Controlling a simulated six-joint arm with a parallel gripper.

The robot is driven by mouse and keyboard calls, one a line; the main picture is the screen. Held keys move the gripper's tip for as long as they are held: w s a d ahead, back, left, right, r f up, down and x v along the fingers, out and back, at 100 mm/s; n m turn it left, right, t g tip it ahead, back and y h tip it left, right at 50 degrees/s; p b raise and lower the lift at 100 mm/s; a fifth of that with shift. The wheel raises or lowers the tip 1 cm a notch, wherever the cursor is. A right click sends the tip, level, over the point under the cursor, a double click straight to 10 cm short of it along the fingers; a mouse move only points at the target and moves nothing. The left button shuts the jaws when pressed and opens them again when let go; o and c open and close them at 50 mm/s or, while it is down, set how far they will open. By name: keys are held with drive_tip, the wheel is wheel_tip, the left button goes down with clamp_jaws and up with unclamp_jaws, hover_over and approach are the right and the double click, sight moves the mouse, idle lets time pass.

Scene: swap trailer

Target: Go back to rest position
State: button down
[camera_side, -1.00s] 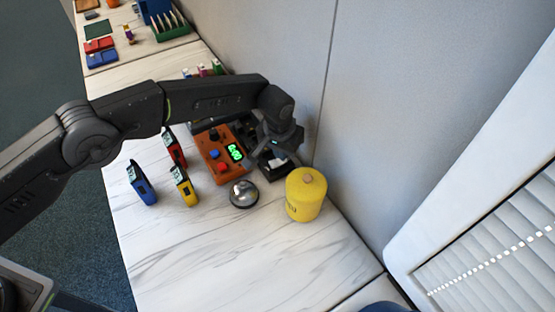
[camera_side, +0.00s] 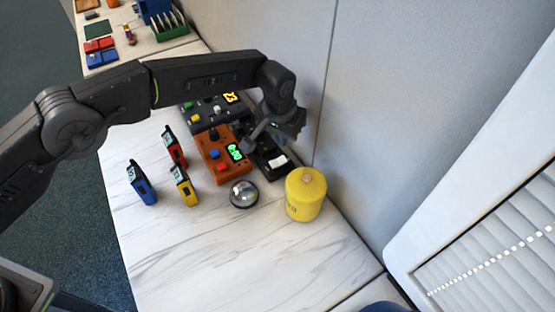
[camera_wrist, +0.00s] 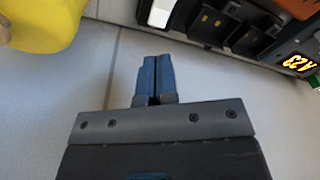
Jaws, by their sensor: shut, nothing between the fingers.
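My gripper (camera_wrist: 156,78) is shut and empty in the wrist view, its two blue-grey fingers pressed together over bare pale surface. In the side view my gripper (camera_side: 250,147) hangs above the back of the table, near the orange control box (camera_side: 213,158) with a green lit display. A black tray (camera_side: 268,162) with a white piece lies just beneath and to the right of it. The tray (camera_wrist: 222,24) also shows at the top of the wrist view. My gripper is apart from these things, though its exact height is hard to tell.
A yellow canister (camera_side: 305,195) and a silver dome (camera_side: 244,194) stand in front. Blue (camera_side: 142,183), yellow (camera_side: 184,185) and red (camera_side: 173,147) devices stand left. A dark box (camera_side: 205,112) with a yellow display sits behind. The wall is close; the front table is clear.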

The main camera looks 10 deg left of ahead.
drive_tip(key=a+r, duration=1)
drive_tip(key=r, duration=0.5)
drive_tip(key=s+a+r+n+t, duration=0.2)
drive_tip(key=s+a+r, duration=0.6)
drive_tip(key=a+r, duration=0.15)
drive_tip(key=s+a+r, duration=0.3)
drive_tip(key=s+a, duration=0.6)
drive_tip(key=s, duration=0.2)
drive_tip(key=s+a+f+t, duration=0.1)
drive_tip(key=s+a+f, duration=0.1)
drive_tip(key=s, duration=0.4)
drive_tip(key=s+a+f+n, duration=0.1)
drive_tip(key=s+a+f, duration=0.1)
drive_tip(key=s, duration=0.4)
drive_tip(key=shift+s+a+f+t, duration=0.3)
drive_tip(key=shift+a+f+t, duration=0.1)
drive_tip(key=shift+a, duration=0.1)
drive_tip(key=shift+r, duration=0.1)
